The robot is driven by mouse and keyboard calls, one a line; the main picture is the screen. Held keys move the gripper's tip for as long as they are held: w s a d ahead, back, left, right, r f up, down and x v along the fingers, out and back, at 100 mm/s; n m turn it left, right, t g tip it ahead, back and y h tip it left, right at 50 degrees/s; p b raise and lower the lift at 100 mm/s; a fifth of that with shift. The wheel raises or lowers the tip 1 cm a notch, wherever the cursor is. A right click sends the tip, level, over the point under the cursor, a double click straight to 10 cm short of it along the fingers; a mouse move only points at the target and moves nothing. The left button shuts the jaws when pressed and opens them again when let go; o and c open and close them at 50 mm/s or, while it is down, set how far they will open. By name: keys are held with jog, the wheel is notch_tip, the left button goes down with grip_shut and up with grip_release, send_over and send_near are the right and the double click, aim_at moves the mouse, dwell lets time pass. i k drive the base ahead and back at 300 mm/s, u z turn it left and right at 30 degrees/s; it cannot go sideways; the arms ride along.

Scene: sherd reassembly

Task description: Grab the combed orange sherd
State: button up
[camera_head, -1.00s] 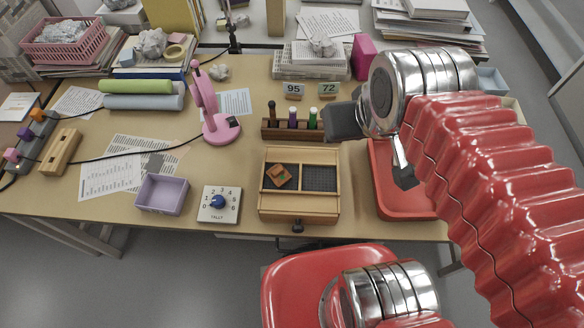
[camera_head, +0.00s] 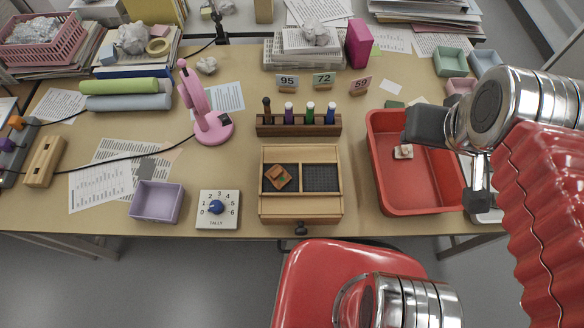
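Small orange-brown sherd pieces (camera_head: 278,177) lie in the left compartment of the wooden box (camera_head: 301,211). They are too small for me to make out combing. A small pale sherd with a reddish part (camera_head: 403,152) lies in the red tray (camera_head: 385,190). My gripper (camera_head: 477,199) hangs over the right edge of the red tray, apart from both the pale sherd and the wooden box. Its fingertips are seen edge-on, so their opening does not show. I see nothing held. My wrist and arm hide part of the tray's right side.
A rack of coloured markers (camera_head: 300,126) stands behind the wooden box, with number cards (camera_head: 324,79) behind it. A pink lamp (camera_head: 204,105), a purple bin (camera_head: 156,201) and a tally dial (camera_head: 218,209) are on the left. Small bins (camera_head: 451,62) stand at the back right.

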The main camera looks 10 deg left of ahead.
aim_at(279, 178)
jog(key=z, duration=0.25)
jog(key=k, duration=1.25)
jog(key=u, duration=1.65)
jog(key=i, duration=0.5)
jog(key=u, duration=0.1)
